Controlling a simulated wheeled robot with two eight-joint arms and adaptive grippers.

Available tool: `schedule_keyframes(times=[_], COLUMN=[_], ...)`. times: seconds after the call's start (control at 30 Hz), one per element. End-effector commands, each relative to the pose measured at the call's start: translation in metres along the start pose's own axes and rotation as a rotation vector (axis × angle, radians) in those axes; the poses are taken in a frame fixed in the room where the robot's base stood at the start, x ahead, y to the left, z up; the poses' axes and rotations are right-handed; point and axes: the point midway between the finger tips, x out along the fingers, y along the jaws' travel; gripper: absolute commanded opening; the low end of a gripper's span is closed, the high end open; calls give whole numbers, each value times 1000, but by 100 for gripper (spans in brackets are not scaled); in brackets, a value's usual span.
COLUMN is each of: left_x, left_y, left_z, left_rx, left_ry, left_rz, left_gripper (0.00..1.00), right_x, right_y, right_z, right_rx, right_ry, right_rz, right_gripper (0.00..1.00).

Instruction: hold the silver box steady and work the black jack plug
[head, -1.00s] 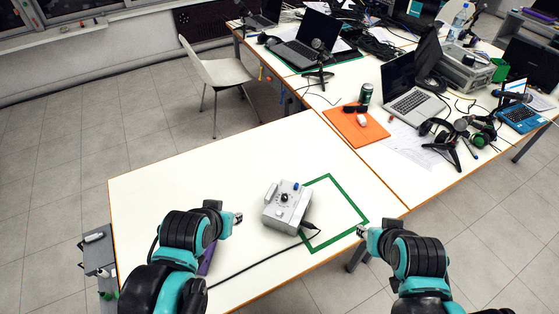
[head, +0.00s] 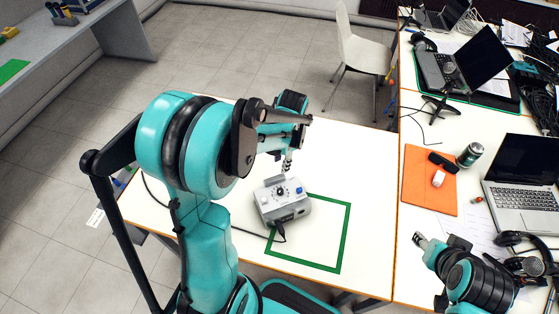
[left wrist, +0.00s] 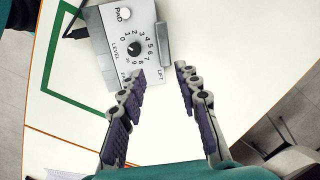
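The silver box (head: 284,201) with a black dial stands on the white table, at the upper-left part of the green outline (head: 343,240). A black jack plug (head: 278,233) with a cable is at its front side; in the left wrist view the black plug (left wrist: 76,33) shows beside the box (left wrist: 118,50). My left gripper (head: 288,163) is just behind the box. In the left wrist view it is open (left wrist: 159,74), with the box's raised side bar (left wrist: 162,43) ahead of the gap. Contact cannot be told. My right gripper (head: 419,239) is well right of the box; its fingers are too small to judge.
The black cable (head: 215,226) runs left across the table. To the right are an orange mat (head: 430,181), a can (head: 471,154), a laptop (head: 522,180) and headphones (head: 520,243). The table right of the box is clear. A white chair (head: 362,55) stands behind.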

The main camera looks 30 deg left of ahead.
Motion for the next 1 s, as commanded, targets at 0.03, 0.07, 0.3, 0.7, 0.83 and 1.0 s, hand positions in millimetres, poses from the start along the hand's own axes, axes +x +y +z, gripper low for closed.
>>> schedule_keyframes(times=[0.03,0.07,0.3,0.7,0.83,1.0], left_x=[9,14,33,75,94,108], left_y=[-6,-8,-12,-10,-9,-9], left_z=[-1,-1,0,3,4,5], left_rx=[20,32,77,76,76,76], left_ry=[-21,-32,-70,-68,-68,-68], left_rz=[15,24,54,53,52,52], left_gripper=[33,33,33,33,33,33], right_x=[-2,-2,-1,24,36,47], right_y=[0,0,0,0,0,0], right_z=[-1,-1,0,17,26,34], right_rx=[0,0,0,0,0,0], right_ry=[0,0,0,0,0,0], right_rz=[0,0,0,0,0,0], right_gripper=[45,45,45,45,45,45])
